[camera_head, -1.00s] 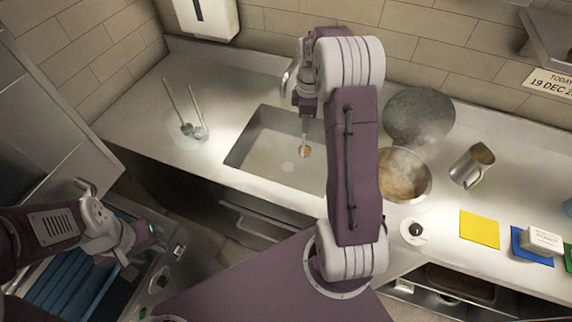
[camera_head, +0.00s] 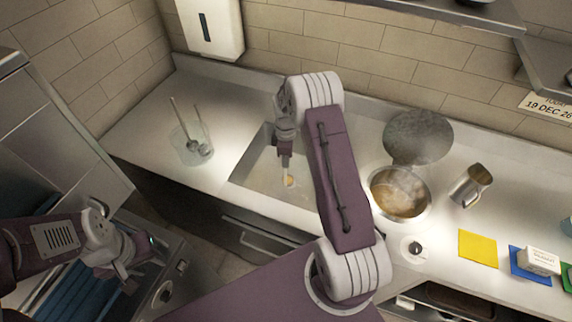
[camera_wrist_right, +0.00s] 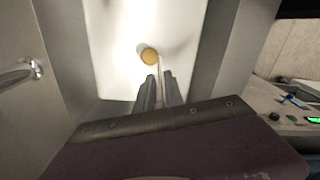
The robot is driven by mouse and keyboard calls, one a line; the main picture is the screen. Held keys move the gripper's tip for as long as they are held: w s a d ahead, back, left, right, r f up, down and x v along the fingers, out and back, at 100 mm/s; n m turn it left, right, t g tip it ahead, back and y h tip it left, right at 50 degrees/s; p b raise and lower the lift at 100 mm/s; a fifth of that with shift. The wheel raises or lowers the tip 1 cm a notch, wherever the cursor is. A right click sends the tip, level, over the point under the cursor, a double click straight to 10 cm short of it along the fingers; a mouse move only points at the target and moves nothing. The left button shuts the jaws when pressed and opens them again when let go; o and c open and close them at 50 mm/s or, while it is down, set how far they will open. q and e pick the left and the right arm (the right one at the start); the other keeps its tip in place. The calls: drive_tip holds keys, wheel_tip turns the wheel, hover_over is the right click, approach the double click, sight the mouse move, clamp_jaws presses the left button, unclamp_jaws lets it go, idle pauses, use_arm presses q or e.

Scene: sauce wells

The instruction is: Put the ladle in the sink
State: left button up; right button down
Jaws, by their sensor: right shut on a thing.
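The sink (camera_head: 252,180) is a rectangular basin set in the counter. My right gripper (camera_head: 285,166) is over it, pointing down. It is shut on the ladle (camera_head: 289,181), whose round bowl with orange-brown sauce hangs below the fingers, over or inside the basin. I cannot tell whether the bowl touches the bottom. In the right wrist view the ladle's bowl (camera_wrist_right: 149,56) shows against the pale sink floor, and its thin handle runs back between the two fingers (camera_wrist_right: 160,88). My left gripper (camera_head: 142,255) is at the lower left, away from the sink; its fingers are unclear.
A clear container (camera_head: 181,152) with utensils stands left of the sink. A yellow cloth (camera_head: 478,248) lies at the front.

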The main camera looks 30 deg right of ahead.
drive_tip(key=shift+f, duration=0.2)
wheel_tip(320, 180, down, 4)
drive_tip(key=shift+r+p, duration=0.15)
drive_tip(key=shift+p, duration=0.45)
drive_tip(key=c, duration=1.5)
unclamp_jaws()
drive_tip(key=shift+s, duration=0.1)
drive_tip(key=shift+o, duration=0.3)
